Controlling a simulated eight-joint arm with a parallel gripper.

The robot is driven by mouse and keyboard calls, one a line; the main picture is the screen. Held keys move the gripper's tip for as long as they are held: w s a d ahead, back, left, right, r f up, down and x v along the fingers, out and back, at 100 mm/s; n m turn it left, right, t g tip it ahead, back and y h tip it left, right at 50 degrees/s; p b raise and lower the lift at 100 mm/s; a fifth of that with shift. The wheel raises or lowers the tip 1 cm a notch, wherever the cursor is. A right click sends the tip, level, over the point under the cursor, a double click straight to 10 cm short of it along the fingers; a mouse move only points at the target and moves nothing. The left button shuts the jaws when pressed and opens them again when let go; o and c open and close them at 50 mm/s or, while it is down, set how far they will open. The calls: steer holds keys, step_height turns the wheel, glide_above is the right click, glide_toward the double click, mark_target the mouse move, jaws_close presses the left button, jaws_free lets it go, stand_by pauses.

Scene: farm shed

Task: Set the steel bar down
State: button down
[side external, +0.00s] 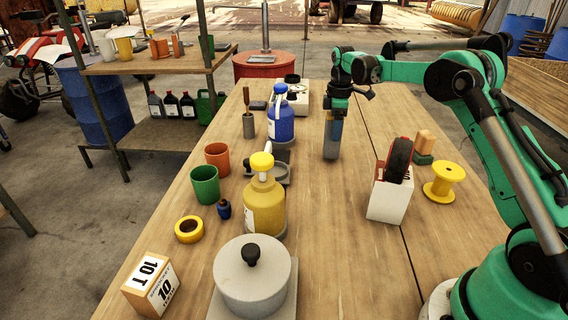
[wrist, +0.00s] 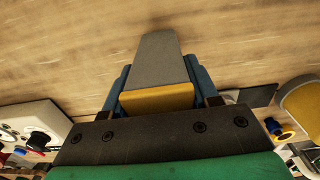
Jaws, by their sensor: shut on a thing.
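The steel bar (side external: 331,142) is a grey block, held upright below my gripper (side external: 336,115) over the right-middle part of the wooden table. In the wrist view the steel bar (wrist: 160,58) points away between the blue fingers of my gripper (wrist: 158,90), which are shut on it. A yellow face shows at the near end of the bar between the fingers. The bar's lower end is at or just above the tabletop; I cannot tell if it touches.
The table (side external: 330,215) is clear around the bar. To its left stand a blue pump bottle (side external: 281,122) and a yellow pump bottle (side external: 264,208). To its right are a white block (side external: 388,200) with a dark wheel and a yellow spool (side external: 443,181).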

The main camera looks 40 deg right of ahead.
steer(key=shift+f, duration=0.55)
steer(key=shift+c, duration=0.8)
jaws_free()
